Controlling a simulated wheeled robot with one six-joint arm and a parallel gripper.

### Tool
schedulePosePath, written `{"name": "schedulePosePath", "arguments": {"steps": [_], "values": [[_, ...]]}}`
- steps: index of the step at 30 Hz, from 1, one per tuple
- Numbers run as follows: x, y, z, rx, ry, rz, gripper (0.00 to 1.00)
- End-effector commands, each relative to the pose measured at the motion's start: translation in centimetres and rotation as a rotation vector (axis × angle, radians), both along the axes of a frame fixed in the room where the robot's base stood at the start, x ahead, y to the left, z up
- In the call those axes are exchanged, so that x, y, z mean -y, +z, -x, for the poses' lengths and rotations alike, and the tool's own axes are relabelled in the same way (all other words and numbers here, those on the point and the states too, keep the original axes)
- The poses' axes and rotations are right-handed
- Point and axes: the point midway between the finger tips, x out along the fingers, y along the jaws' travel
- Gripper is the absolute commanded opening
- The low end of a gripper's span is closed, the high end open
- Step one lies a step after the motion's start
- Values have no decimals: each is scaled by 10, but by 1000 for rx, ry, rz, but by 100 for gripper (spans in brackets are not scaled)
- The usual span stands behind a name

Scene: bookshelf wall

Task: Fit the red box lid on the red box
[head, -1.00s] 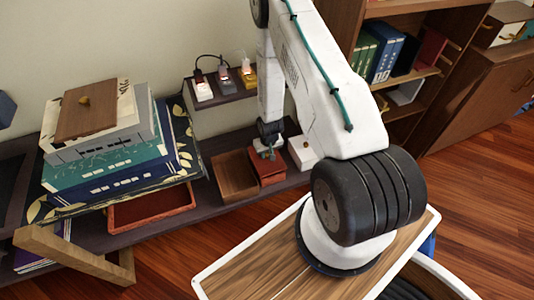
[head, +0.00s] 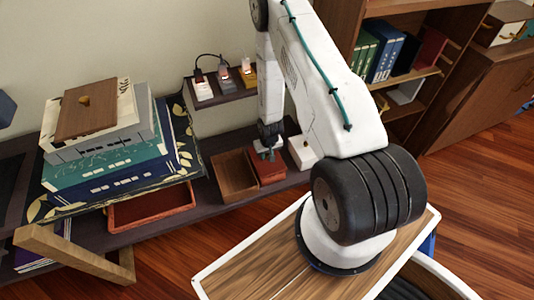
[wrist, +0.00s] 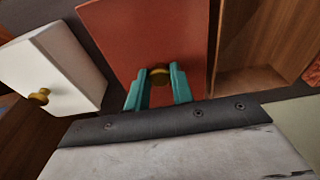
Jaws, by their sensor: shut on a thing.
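The red box (head: 268,178) stands on the low dark shelf in the head view, between an open brown box and a white box. The red box lid (wrist: 150,35) fills the upper middle of the wrist view, with a gold knob (wrist: 159,75). My gripper (wrist: 158,88) has its teal fingers shut on this knob. In the head view my gripper (head: 267,152) is directly above the red box, and the lid (head: 267,164) lies at the box's top. I cannot tell whether it is fully seated; the lid hides the box's inside.
The open brown box (head: 235,176) is close on the left, the white box (head: 302,151) close on the right. A small shelf with switches (head: 224,88) hangs behind. A stack of books (head: 115,165) with a brown lid (head: 92,112) and a red tray (head: 152,206) stand farther left.

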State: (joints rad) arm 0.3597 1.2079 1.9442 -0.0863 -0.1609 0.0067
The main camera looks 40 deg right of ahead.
Motion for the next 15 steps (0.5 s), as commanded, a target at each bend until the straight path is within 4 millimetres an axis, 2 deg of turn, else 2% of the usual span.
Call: {"name": "schedulePosePath", "arguments": {"steps": [11, 12, 15], "values": [[0, -10, 0, 0, 0, 0, 0], [0, -10, 0, 0, 0, 0, 26], [0, -10, 0, 0, 0, 0, 49]]}}
